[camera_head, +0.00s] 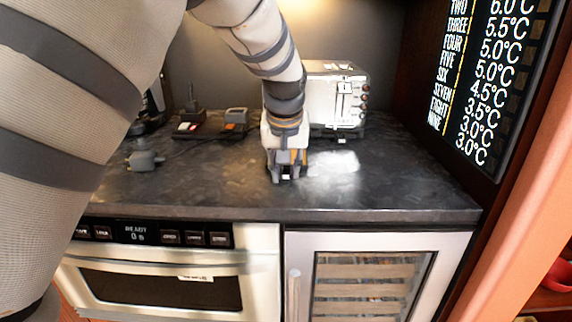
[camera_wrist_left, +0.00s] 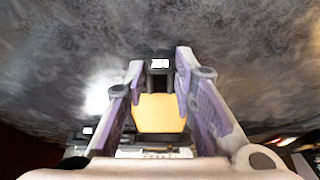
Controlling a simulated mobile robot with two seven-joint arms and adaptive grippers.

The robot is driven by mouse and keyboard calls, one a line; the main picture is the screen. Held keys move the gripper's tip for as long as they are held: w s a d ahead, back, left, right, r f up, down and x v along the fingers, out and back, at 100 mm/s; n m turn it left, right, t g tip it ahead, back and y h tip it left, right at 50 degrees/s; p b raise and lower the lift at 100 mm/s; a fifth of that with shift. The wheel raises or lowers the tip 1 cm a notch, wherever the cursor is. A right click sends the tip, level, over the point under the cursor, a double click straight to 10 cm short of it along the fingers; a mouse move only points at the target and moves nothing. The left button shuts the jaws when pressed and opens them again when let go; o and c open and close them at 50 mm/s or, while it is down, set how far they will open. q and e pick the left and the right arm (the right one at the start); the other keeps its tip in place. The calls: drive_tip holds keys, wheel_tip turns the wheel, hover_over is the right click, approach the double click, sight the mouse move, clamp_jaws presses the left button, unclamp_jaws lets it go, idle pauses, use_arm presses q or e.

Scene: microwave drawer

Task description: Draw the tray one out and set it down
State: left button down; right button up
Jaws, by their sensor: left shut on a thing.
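My left gripper (camera_head: 287,175) reaches down to the dark countertop in front of the toaster. In the left wrist view, its purple fingers (camera_wrist_left: 162,72) are shut on a small dark piece with a white label (camera_wrist_left: 160,64). A pale orange face (camera_wrist_left: 160,113) shows between the fingers; I cannot tell whether it belongs to the piece. Whether the piece touches the counter is unclear. No tray is clearly marked as one. Wooden shelves (camera_head: 365,271) show behind the glass of the closed cooler door. My right gripper is not in view.
The countertop (camera_head: 390,185) is clear at right. A toaster (camera_head: 337,95) stands behind my gripper. A grey plug-like item (camera_head: 143,158) and a small box with an orange top (camera_head: 236,116) lie left. Below are the closed microwave drawer (camera_head: 160,262) and a cooler handle (camera_head: 294,295). A temperature display (camera_head: 495,75) hangs right.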

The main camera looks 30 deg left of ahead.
sight(186, 201)
use_arm(q)
drive_tip(key=shift+f, duration=0.15)
drive_tip(key=shift+s+d, duration=0.8)
drive_tip(key=shift+s, duration=0.55)
drive_tip(key=shift+s+d, duration=0.75)
drive_tip(key=shift+s, duration=0.55)
drive_tip(key=shift+s+d, duration=0.8)
drive_tip(key=shift+s, duration=0.55)
drive_tip(key=shift+s+a, duration=1.65)
drive_tip(key=shift+a, duration=1.15)
drive_tip(key=shift+s+a, duration=1.65)
drive_tip(key=shift+a, duration=1.2)
drive_tip(key=shift+s+a, duration=1.65)
drive_tip(key=shift+a, duration=1.15)
drive_tip(key=c, duration=1.2)
unclamp_jaws()
drive_tip(key=shift+c, duration=0.2)
